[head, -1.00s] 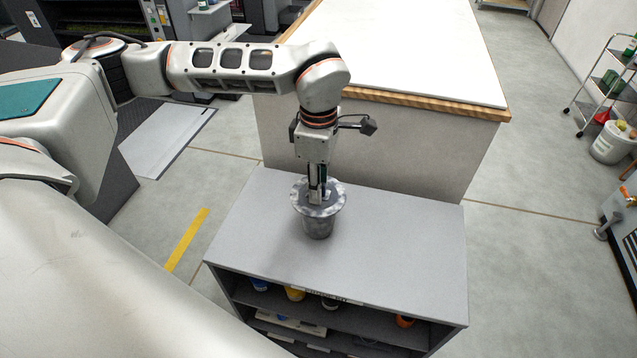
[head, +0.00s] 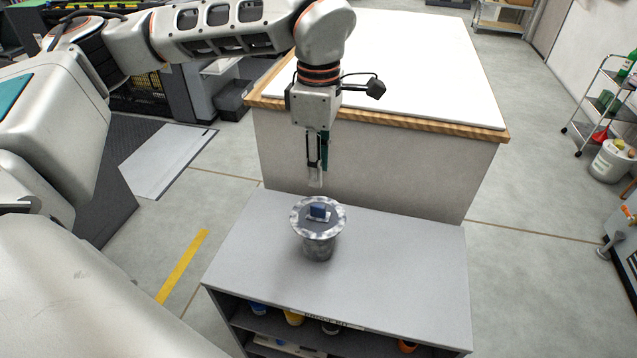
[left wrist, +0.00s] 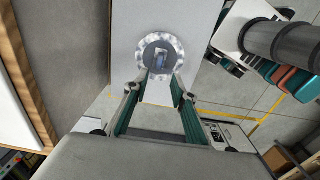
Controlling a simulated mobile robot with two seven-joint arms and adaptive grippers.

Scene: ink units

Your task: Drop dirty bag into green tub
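A grey flanged metal vessel (head: 318,246) stands upright on the grey shelf unit's top, with a mottled pale rim. A small blue block-like piece (head: 319,211) sits in its mouth; I cannot tell whether it belongs to the dirty bag. The vessel (left wrist: 146,47) and the blue piece (left wrist: 159,61) also show in the left wrist view. My left gripper (head: 317,180) hangs above the vessel, apart from it, pointing down. In the left wrist view its fingers (left wrist: 161,84) are spread with nothing between them. I cannot make out a green tub for sure. My right gripper is not in view.
The grey shelf unit (head: 410,260) has free room around the vessel and coloured items on its lower shelves. A white-topped counter (head: 400,75) stands right behind it. A cart (head: 590,125) with green items and a white bucket (head: 610,162) stand at the far right.

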